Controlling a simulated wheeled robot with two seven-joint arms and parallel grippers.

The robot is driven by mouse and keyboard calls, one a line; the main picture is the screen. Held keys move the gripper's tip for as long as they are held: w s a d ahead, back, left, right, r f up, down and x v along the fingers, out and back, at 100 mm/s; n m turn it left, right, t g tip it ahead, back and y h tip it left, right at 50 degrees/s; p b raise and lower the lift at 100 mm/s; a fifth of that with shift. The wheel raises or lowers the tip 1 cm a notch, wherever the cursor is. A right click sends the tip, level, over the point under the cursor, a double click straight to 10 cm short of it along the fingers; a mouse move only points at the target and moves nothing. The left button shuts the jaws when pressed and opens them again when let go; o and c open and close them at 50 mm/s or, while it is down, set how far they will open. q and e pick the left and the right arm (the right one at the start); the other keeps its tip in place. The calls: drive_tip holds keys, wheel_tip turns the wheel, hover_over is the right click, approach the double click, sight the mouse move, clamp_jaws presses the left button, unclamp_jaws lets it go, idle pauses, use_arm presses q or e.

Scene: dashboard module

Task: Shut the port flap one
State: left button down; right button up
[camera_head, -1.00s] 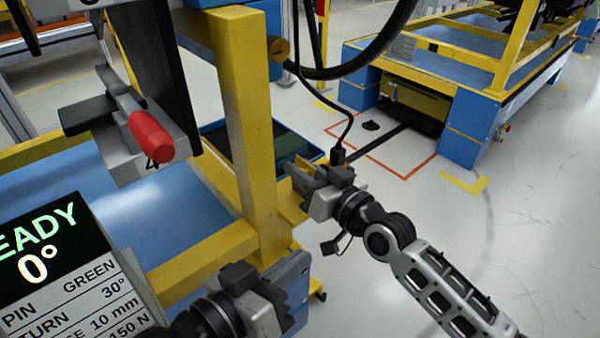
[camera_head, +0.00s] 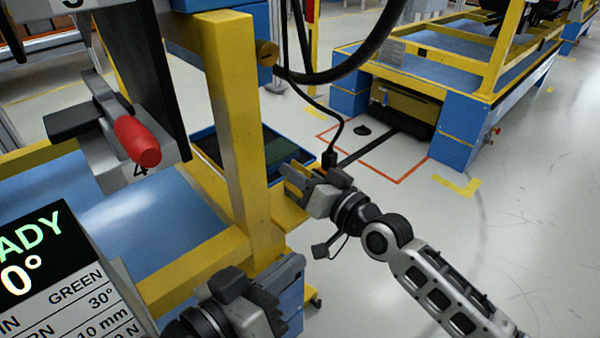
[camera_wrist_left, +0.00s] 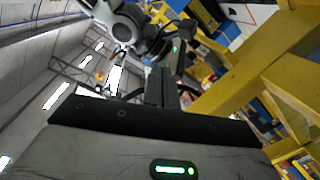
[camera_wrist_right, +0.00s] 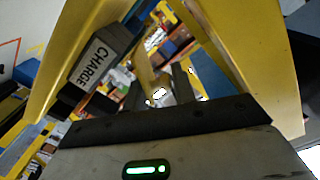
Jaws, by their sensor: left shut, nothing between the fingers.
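I cannot make out port flap one for certain in any view. A grey block marked CHARGE (camera_wrist_right: 95,60) shows at the upper left of the right wrist view, beside a yellow beam. My right gripper (camera_head: 292,182) is beside the yellow post in the head view. Its two dark fingers stand apart in the right wrist view (camera_wrist_right: 160,88), with nothing seen held. My left gripper (camera_head: 285,280) is low in the head view, below the yellow rail's end. Its fingers are together in the left wrist view (camera_wrist_left: 162,85) and hold nothing.
A yellow post (camera_head: 240,130) stands close to both grippers. A black cable with a plug (camera_head: 330,158) hangs beside my right gripper. A red-handled clamp (camera_head: 136,140) and a display panel (camera_head: 60,270) are at left. Open floor (camera_head: 510,230) lies at right.

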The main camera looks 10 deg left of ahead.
drive_tip(key=shift+o, duration=1.1)
drive_tip(key=shift+s+a, duration=0.1)
drive_tip(key=shift+s, duration=0.05)
drive_tip(key=shift+d, duration=0.25)
use_arm(q)
drive_tip(key=shift+s+a+f+m+g+y+p, duration=0.1)
drive_tip(key=shift+a+f+m+g+y+p, duration=0.15)
drive_tip(key=shift+p, duration=0.4)
drive_tip(key=shift+a+f+m+g+y+p, duration=0.15)
drive_tip(key=shift+f+m+y+p, duration=0.15)
drive_tip(key=shift+p, duration=0.3)
use_arm(e)
drive_tip(key=v, duration=1.5)
drive_tip(key=shift+s+d, duration=0.15)
drive_tip(key=shift+s, duration=0.05)
use_arm(q)
drive_tip(key=shift+d, duration=0.1)
